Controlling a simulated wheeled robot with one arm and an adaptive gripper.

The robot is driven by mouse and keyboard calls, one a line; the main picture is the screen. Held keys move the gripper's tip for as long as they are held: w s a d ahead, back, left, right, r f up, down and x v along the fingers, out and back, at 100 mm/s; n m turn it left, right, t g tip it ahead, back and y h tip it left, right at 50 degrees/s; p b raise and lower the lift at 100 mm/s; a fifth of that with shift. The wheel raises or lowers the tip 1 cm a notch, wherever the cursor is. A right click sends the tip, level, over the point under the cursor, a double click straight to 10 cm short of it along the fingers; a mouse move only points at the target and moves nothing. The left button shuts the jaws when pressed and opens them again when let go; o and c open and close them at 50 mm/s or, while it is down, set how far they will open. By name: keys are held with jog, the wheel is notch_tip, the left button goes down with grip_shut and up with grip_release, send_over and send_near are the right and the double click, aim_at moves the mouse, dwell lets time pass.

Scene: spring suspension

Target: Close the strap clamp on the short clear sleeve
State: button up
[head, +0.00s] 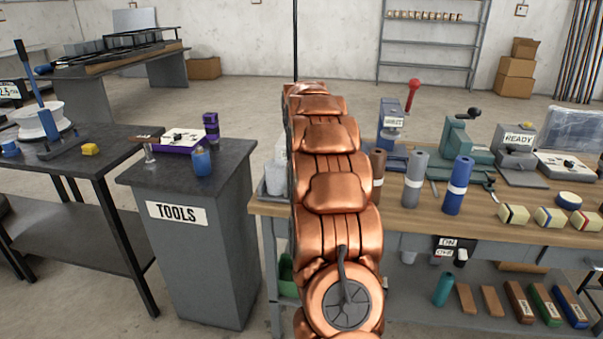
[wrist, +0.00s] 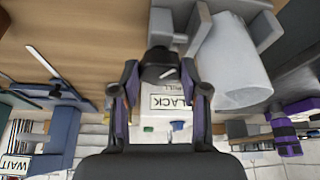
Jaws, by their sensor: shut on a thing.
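A short, whitish translucent sleeve (wrist: 232,68) lies in a grey holder (wrist: 265,28) at the upper right of the wrist view. My gripper (wrist: 160,76) is beside it, with its fingers closed on a black knob (wrist: 160,62) that has a white mark. The knob sits next to a grey bracket (wrist: 163,22), left of the sleeve. I cannot make out the strap itself or whether it goes around the sleeve. In the head view my copper arm hides the gripper and the knob.
The wooden bench (head: 415,222) carries brown, grey and blue cylinders, a red-knobbed press (head: 392,122) and a teal press (head: 465,140). A TOOLS cabinet (head: 190,240) stands left, with a floor gap before the bench. A partly hidden label (wrist: 170,102) shows behind my fingers.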

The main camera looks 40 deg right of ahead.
jog(key=shift+w+a+f+m+g+h+b, duration=0.15)
jog(key=shift+m+g+b, duration=0.25)
jog(key=shift+m, duration=0.55)
jog(key=shift+s+d+r+m+g+h+b, duration=0.1)
jog(key=shift+m+g+h+b, duration=0.25)
jog(key=shift+m, duration=0.6)
jog(key=o, duration=1.1)
jog(key=shift+o, duration=0.2)
